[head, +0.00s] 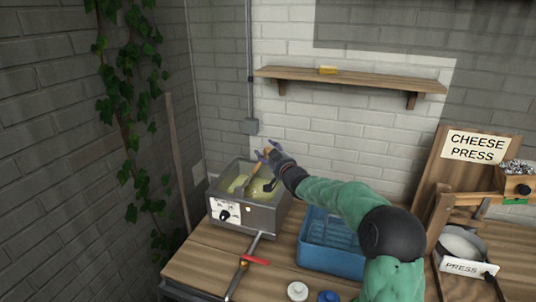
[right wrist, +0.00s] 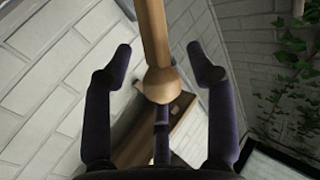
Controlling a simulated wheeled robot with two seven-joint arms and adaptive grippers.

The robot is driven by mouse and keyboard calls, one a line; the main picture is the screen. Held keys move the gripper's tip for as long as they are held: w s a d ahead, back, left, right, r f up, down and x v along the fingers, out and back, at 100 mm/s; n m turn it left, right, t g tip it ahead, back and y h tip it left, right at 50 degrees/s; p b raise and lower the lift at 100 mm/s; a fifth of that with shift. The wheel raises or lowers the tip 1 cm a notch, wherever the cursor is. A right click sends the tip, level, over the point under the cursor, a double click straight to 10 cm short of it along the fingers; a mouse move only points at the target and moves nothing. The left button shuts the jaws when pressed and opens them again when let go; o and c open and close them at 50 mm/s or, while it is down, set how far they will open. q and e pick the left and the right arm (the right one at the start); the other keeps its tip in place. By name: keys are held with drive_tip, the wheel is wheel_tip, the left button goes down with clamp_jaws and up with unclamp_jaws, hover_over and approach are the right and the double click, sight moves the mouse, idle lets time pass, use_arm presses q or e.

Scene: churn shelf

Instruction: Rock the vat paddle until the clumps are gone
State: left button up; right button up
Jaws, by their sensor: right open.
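The grey metal vat (head: 262,218) stands on the wooden counter and holds a pale yellow liquid (head: 234,184). Whether clumps float in it is too small to tell. The paddle (head: 255,168) has a wooden handle that rises tilted from the vat. My right gripper (head: 267,153) is above the vat at the upper part of the handle. In the right wrist view, the paddle handle with its rounded knob (right wrist: 158,84) lies between the spread fingers of my right gripper (right wrist: 161,62), with gaps on both sides. My left gripper is not in view.
A blue tub (head: 330,262) stands right of the vat. A pipe with a red-handled valve (head: 256,260) runs out in front. A cheese press (head: 470,195) stands at the right. A wall shelf (head: 350,80) holds a yellow block. Ivy (head: 128,100) hangs at the left.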

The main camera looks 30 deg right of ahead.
clamp_jaws()
drive_tip(key=shift+f, duration=0.1)
drive_tip(key=shift+w, duration=0.1)
